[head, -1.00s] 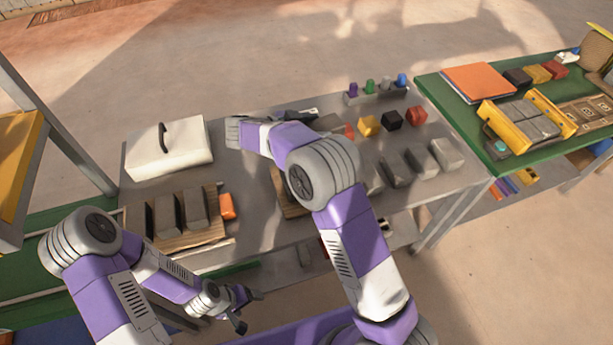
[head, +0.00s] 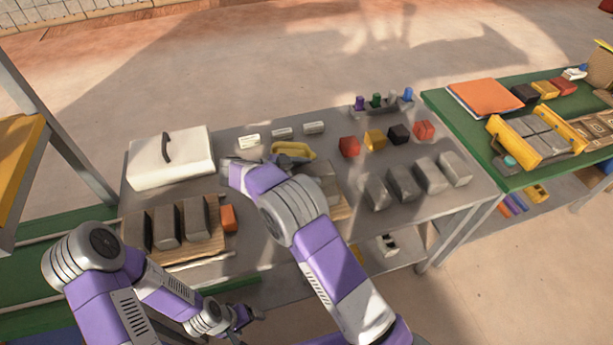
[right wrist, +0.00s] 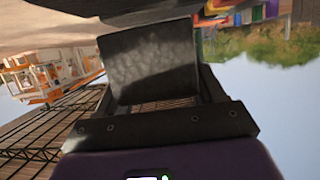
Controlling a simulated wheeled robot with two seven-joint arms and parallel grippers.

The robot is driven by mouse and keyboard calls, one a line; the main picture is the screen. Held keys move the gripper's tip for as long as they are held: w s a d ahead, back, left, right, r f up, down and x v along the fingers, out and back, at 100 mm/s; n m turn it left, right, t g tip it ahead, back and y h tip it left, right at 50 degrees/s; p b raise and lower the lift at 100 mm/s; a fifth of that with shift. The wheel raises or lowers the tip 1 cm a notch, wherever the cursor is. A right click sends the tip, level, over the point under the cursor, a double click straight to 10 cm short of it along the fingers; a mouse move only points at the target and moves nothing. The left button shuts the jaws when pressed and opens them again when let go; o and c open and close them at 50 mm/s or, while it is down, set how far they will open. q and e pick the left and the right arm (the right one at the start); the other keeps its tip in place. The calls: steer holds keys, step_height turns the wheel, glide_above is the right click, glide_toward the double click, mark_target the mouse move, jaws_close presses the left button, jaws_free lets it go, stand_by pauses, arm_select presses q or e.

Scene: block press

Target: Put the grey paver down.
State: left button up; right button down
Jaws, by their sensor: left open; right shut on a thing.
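The grey paver (right wrist: 150,62) is between the dark fingers of my right gripper (right wrist: 155,85) in the right wrist view, its broad face toward the camera. The right gripper is shut on it. A grey surface fills the top of that view, close to the paver; I cannot tell whether they touch. In the head view my right forearm and wrist reach over the middle of the grey table (head: 265,240) and hide the held paver. My left gripper (head: 242,318) is open and empty, low in front of the table's front edge.
A wooden pallet (head: 178,252) with three grey pavers and an orange block (head: 228,218) is at left. Another pallet (head: 340,210) is partly behind my right arm. A white lidded box (head: 170,160), yellow tray (head: 293,150) and several grey blocks (head: 430,175) stand around.

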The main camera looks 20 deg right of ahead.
steer(key=shift+f, duration=0.5)
steer(key=shift+f, duration=0.4)
steer(key=shift+c, duration=0.6)
jaws_free()
steer(key=shift+f, duration=0.15)
steer(key=shift+r, duration=0.6)
steer(key=p+v, duration=0.2)
steer(key=v, duration=1)
steer(key=shift+f, duration=0.1)
